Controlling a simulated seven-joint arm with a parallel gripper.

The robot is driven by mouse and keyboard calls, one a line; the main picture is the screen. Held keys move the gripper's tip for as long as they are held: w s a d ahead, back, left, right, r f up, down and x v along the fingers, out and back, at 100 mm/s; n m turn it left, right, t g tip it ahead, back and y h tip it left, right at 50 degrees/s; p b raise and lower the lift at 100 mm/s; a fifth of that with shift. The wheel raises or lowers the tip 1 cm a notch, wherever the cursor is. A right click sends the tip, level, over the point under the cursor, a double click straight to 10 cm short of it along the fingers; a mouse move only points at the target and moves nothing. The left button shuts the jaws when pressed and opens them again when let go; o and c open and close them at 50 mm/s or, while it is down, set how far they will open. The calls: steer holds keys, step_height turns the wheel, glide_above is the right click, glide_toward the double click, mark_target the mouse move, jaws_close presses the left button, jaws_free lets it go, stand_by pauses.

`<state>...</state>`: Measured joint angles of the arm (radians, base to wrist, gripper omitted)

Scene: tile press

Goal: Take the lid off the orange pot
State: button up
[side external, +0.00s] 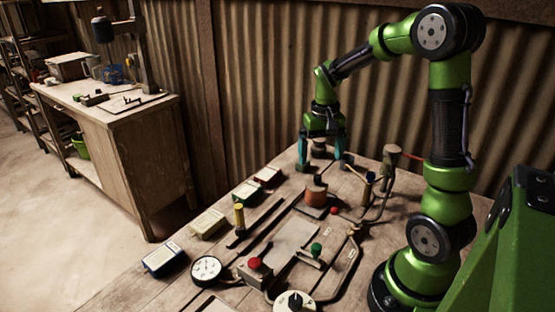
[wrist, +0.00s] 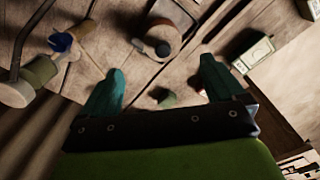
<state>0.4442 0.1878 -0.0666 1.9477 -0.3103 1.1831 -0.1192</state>
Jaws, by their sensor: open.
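The orange pot (side external: 316,196) stands upright on a dark base near the middle of the table in the side view. Its dark lid (side external: 316,182) appears to sit on top. In the wrist view, a round, dim pot-like thing (wrist: 181,22) with a black knob (wrist: 162,48) shows beyond my fingertips and appears to be the pot. My gripper (side external: 320,162) is open, its teal fingers pointing down, behind the pot and apart from it. The fingers also show in the wrist view (wrist: 163,66), with no pot or lid between them.
A small dark green thing (wrist: 165,97) shows between my fingers in the wrist view. Boxes (side external: 247,192) line the left table edge. A yellow-topped post (side external: 239,218), a dial (side external: 206,269) and a red button (side external: 255,263) are nearer. Pipework (side external: 378,200) stands right of the pot.

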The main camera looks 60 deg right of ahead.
mark_target(318, 176)
step_height(318, 176, down, 8)
steer(key=shift+w+a+f, duration=0.1)
steer(key=shift+w, duration=0.05)
steer(key=c, duration=1.1)
